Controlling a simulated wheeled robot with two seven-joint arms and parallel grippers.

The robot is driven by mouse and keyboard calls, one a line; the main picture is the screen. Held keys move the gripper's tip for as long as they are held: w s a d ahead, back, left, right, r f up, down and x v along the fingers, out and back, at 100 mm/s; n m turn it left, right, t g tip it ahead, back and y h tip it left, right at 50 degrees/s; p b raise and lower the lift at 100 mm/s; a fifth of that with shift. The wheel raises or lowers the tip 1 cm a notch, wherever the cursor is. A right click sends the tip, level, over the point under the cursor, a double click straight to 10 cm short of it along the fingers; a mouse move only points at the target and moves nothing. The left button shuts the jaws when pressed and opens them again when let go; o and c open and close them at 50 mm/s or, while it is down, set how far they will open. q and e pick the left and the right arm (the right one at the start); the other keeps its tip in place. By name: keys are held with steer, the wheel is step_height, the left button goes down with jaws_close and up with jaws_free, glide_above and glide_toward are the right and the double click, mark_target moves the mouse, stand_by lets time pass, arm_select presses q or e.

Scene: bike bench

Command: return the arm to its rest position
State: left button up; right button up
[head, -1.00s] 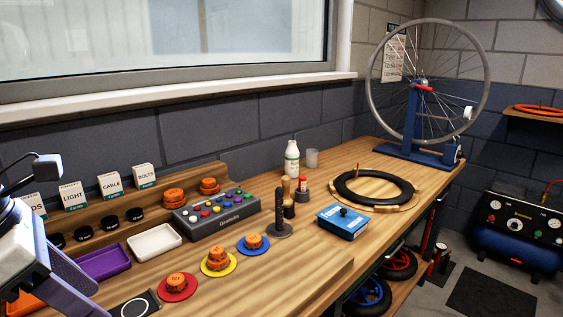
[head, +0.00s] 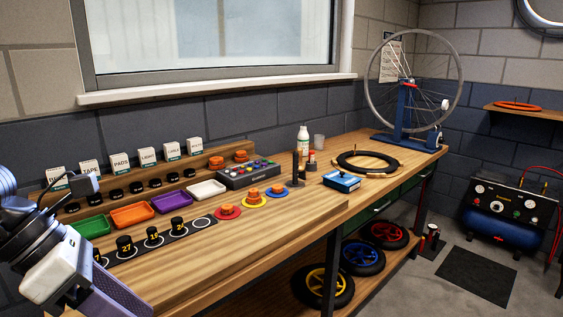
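My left arm comes in at the lower left of the head view, and its gripper (head: 112,292) is partly cut off by the bottom edge. It is over the near left end of the workbench (head: 300,222), close to the green tray (head: 93,227). I cannot tell whether its fingers are apart or together. I see nothing held in the part that shows. My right arm and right gripper do not show in this view.
Orange, purple and white trays (head: 206,189) and a black strip with numbered black pieces (head: 178,225) lie near the arm. Orange parts on coloured discs (head: 253,197), a grey button box (head: 248,174) and a wheel stand (head: 405,135) are farther right. The bench's front right is clear.

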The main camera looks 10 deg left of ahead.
arm_select(q)
steer(key=w+d+r+n+t+h, duration=0.1)
steer(key=d+r+n+t+h, duration=0.1)
steer(key=d+n+h, duration=0.4)
steer(key=w+d+r+n+t+h, duration=0.15)
steer(key=d+n+h, duration=0.25)
steer(key=d+h, duration=0.45)
steer(key=w+a+f+n+t+y, duration=0.4)
steer(key=w+f+n+t+y, duration=0.3)
steer(key=n+t, duration=0.6)
steer(key=s+a+f+n+g+y, duration=0.1)
steer(key=s+a+f+n+y, duration=0.2)
steer(key=f+n, duration=0.5)
steer(key=a+f+n+g+y, duration=0.2)
steer(key=f+n+y, duration=0.4)
steer(key=f, duration=0.5)
steer(key=s+d+f+n+g+y, duration=0.1)
steer(key=s+f+n+g, duration=0.4)
steer(key=s+f, duration=1.1)
step_height(320, 180, down, 2)
steer(key=shift+d+f+n+g+y, duration=0.1)
steer(key=shift+d+n+g+y, duration=0.15)
steer(key=shift+g+y, duration=0.6)
